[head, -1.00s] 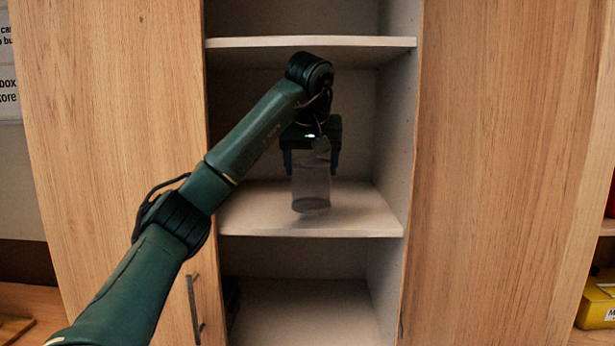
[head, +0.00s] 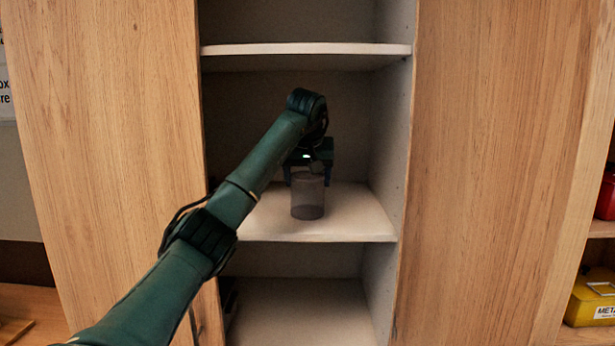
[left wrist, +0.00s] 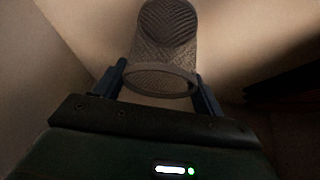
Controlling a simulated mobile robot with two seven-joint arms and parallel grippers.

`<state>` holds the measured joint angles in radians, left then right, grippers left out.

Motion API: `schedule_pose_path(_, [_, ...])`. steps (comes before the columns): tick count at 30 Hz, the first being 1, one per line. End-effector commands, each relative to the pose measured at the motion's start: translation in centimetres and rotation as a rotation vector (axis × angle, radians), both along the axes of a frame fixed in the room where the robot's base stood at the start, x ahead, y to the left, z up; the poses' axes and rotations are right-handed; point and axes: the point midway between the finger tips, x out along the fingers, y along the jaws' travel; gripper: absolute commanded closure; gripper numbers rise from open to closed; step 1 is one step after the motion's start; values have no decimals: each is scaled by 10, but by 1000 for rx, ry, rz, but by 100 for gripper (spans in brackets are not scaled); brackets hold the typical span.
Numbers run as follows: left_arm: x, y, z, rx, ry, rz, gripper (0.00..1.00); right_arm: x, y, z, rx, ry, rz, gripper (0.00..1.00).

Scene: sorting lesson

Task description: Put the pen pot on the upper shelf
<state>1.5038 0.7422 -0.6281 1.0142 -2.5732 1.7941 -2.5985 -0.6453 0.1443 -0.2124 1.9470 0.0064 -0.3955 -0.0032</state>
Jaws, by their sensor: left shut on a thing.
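The pen pot (head: 308,200) is a grey mesh cylinder, upright in the middle bay of the open cabinet. My left gripper (head: 308,177) reaches in from above and is shut on the pot's rim end. The left wrist view shows the pot (left wrist: 166,38) between the two fingers (left wrist: 162,88). The pot's base is over the pale middle shelf board (head: 345,222), at or very close to its surface; I cannot tell whether it touches. Another shelf board (head: 300,49) runs above the arm. My right gripper is not in view.
Wooden door panels (head: 110,130) flank the bay, with another on the right (head: 490,160). The middle board around the pot looks clear. A lower compartment (head: 300,305) lies below. A yellow box (head: 590,300) stands at far right.

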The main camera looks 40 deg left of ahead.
Motion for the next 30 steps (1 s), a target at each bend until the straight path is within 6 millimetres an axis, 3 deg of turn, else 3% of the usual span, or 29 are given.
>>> schedule_pose_path(8, [0, 0, -2, 1, -1, 0, 67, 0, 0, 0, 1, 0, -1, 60])
schedule_pose_path(9, [0, 0, -2, 0, 0, 0, 27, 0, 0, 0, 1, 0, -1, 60])
schedule_pose_path(16, [0, 0, -2, 0, 0, 0, 8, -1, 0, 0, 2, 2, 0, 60])
schedule_pose_path(24, [0, 0, 0, -1, -1, -1, 8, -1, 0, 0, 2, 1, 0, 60])
schedule_pose_path(30, [-10, -8, 22, 3, -4, -1, 8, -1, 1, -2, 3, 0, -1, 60])
